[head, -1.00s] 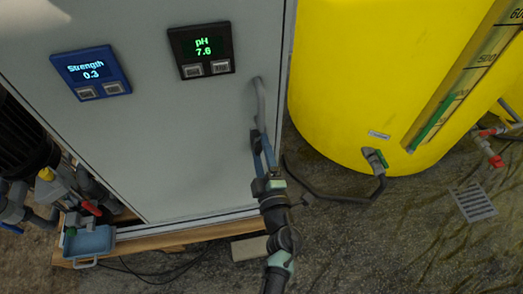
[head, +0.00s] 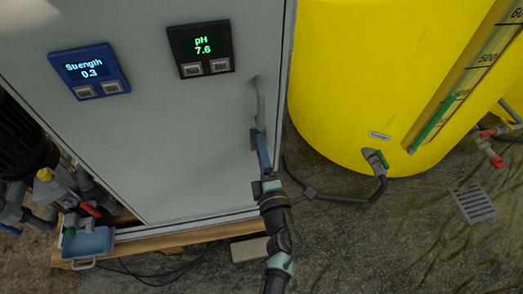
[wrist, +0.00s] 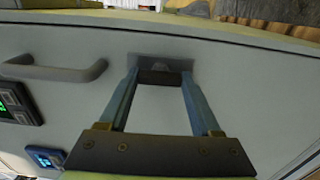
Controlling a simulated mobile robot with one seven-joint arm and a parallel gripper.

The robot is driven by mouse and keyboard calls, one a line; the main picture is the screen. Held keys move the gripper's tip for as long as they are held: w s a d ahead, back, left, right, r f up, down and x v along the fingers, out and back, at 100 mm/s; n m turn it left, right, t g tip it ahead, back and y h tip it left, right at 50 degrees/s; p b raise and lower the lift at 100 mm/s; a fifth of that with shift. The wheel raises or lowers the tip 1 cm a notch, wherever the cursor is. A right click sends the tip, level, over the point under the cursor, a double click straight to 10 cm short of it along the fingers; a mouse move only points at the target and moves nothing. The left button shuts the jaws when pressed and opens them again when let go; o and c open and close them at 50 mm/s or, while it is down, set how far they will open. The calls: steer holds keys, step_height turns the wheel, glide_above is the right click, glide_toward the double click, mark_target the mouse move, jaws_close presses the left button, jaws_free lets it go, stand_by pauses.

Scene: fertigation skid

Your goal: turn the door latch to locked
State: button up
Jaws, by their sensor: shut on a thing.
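The door latch (wrist: 160,76) is a dark grey bar on a grey backing plate (wrist: 205,66), set in the light grey cabinet door. My gripper (wrist: 159,78) has its two blue fingers at either end of the bar, and they are shut on it. In the head view my gripper (head: 260,138) is at the door's right side, below the grey door handle (head: 260,97). There the fingers mostly hide the latch, with only a dark grey bit (head: 254,136) showing. The handle also shows in the wrist view (wrist: 55,72), left of the latch.
A blue Strength controller (head: 89,72) and a black pH controller (head: 201,49) are on the cabinet door. A yellow tank (head: 360,80) stands close on the right. A blue tray (head: 89,243) and piping are at lower left.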

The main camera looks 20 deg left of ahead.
steer(key=o, duration=1.4)
steer(key=p+v, duration=0.3)
steer(key=v, duration=1)
